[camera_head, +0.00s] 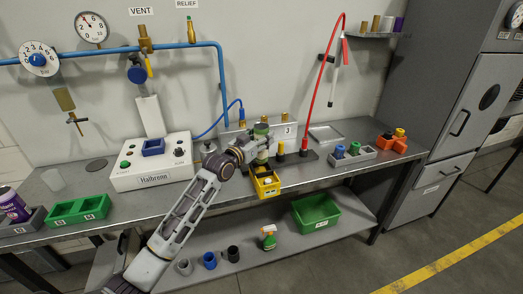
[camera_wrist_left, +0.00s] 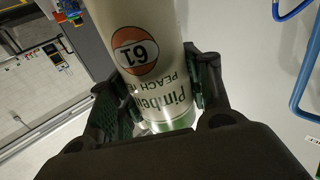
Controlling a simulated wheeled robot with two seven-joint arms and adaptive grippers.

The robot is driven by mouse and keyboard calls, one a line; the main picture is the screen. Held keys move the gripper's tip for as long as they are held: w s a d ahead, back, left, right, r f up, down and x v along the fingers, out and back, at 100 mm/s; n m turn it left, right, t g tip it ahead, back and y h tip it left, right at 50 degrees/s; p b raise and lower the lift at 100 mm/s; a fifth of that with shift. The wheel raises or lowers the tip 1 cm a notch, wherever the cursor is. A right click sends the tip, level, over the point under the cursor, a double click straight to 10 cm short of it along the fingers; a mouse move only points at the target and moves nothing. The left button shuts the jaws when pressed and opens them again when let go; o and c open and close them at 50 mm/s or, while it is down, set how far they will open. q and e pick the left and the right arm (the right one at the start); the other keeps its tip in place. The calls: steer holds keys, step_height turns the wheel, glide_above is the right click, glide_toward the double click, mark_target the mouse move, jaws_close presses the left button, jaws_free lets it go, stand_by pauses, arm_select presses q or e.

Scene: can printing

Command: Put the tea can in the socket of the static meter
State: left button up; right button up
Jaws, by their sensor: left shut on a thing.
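The tea can is cream-white with an orange 61 badge and a green rim. In the left wrist view the can (camera_wrist_left: 150,70) sits between both fingers of my left gripper (camera_wrist_left: 155,92), which is shut on it. In the head view my left gripper (camera_head: 260,148) holds the can (camera_head: 261,129) above the bench's front middle, behind a yellow bin; much of the can is hidden. A white box marked Haibronn (camera_head: 140,178), which may be the static meter, stands left of the gripper. Its top has a blue square socket (camera_head: 153,147), which looks empty. My right gripper is not in view.
A grey block with cups (camera_head: 352,158) is at the right.

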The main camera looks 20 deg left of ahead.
arm_select(q)
steer(key=shift+f, duration=2.65)
steer(key=shift+f, duration=0.15)
steer(key=o, duration=0.7)
steer(key=shift+s+r, duration=0.1)
steer(key=shift+r, duration=0.1)
steer(key=v, duration=1.2)
steer(key=shift+b, duration=0.4)
